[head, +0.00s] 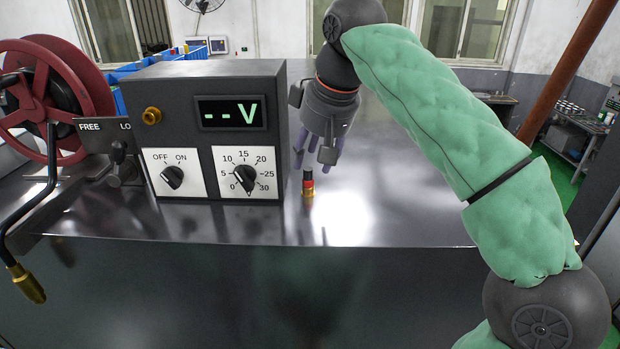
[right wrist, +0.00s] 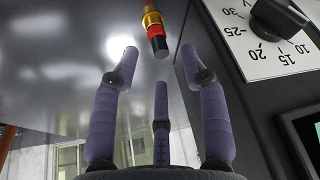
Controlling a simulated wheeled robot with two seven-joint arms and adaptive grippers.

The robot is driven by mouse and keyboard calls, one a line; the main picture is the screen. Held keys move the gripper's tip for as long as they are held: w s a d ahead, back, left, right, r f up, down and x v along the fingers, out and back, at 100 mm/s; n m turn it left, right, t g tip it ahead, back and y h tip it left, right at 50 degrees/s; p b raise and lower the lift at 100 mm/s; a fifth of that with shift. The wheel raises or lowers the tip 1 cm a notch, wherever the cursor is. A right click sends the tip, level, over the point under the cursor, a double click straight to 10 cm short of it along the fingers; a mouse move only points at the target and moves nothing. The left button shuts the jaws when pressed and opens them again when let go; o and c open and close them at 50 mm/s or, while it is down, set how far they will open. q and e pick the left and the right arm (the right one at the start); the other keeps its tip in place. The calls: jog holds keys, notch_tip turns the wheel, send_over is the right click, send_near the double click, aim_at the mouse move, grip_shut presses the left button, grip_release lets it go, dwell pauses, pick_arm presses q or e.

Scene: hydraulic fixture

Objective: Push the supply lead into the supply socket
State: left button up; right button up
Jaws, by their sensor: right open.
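A short brass plug with a red band and dark end (head: 308,184), seemingly the supply lead's end, stands upright on the metal bench, just right of the supply box (head: 225,92). No cable shows on it. A brass round fitting (head: 152,116) on the box's front, left of the display, looks like the supply socket. My right gripper (head: 312,156) is open and empty, pointing down just above and behind the plug. In the right wrist view the plug (right wrist: 154,32) lies beyond the open fingertips (right wrist: 159,60), apart from them. My left gripper is not in view.
The box carries an OFF/ON knob (head: 172,177) and a voltage dial (head: 244,180); its display reads "--V". A red reel (head: 50,95) with a lever and a brass-handled crank (head: 27,283) stands at left. The bench right of the plug is clear.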

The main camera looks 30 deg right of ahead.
aim_at(309, 165)
jog(key=x, duration=0.3)
jog(key=shift+w+f, duration=0.2)
jog(key=shift+w, duration=0.2)
jog(key=shift+s, duration=0.2)
jog(key=shift+c, duration=0.6)
grip_shut()
jog(key=shift+s+d, duration=0.1)
jog(key=shift+r, duration=0.1)
